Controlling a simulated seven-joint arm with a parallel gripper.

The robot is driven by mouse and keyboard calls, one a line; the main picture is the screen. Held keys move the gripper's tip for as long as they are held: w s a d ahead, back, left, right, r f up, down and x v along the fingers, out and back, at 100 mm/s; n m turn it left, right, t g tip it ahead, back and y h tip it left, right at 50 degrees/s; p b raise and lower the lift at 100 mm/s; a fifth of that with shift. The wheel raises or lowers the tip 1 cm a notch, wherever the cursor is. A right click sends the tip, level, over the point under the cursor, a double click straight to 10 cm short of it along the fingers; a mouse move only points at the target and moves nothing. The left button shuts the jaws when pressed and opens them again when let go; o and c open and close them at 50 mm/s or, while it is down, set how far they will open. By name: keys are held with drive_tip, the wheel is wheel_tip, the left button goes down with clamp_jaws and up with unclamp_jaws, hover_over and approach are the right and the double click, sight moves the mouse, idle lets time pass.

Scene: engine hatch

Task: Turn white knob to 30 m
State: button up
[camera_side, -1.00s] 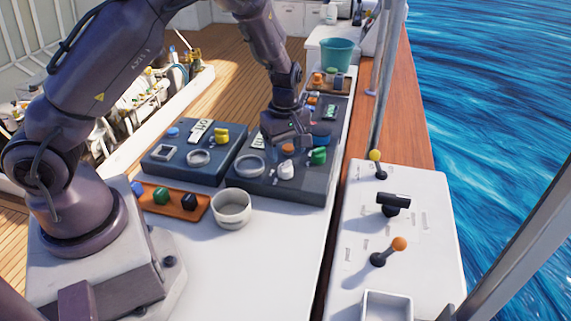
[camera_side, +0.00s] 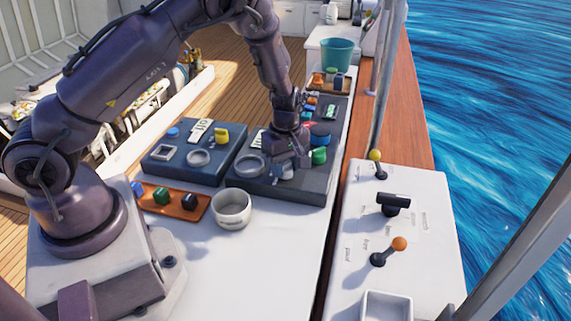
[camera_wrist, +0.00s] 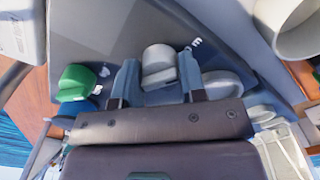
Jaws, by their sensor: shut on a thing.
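The white knob (camera_wrist: 158,62) sits on the dark panel and shows between my two fingers in the wrist view. In the side view the knob (camera_side: 286,174) is partly covered by my gripper (camera_side: 287,163). My gripper (camera_wrist: 157,80) is shut on the knob, one finger on each side. A small white letter "m" is printed beside the knob in the wrist view; the rest of the scale and the knob's setting cannot be read.
A green knob (camera_wrist: 76,83) stands close beside my gripper, and a grey ring (camera_side: 249,166) is on its other side. A white bowl (camera_side: 232,208) and an orange tray (camera_side: 174,203) with coloured blocks stand nearer. A lever console (camera_side: 400,250) is at right.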

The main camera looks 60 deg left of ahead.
sight(285, 163)
drive_tip(key=shift+m, duration=0.3)
drive_tip(key=m, duration=1.1)
drive_tip(key=shift+r, duration=0.1)
idle(0.4)
drive_tip(key=o, duration=0.9)
wheel_tip(285, 163, up, 13)
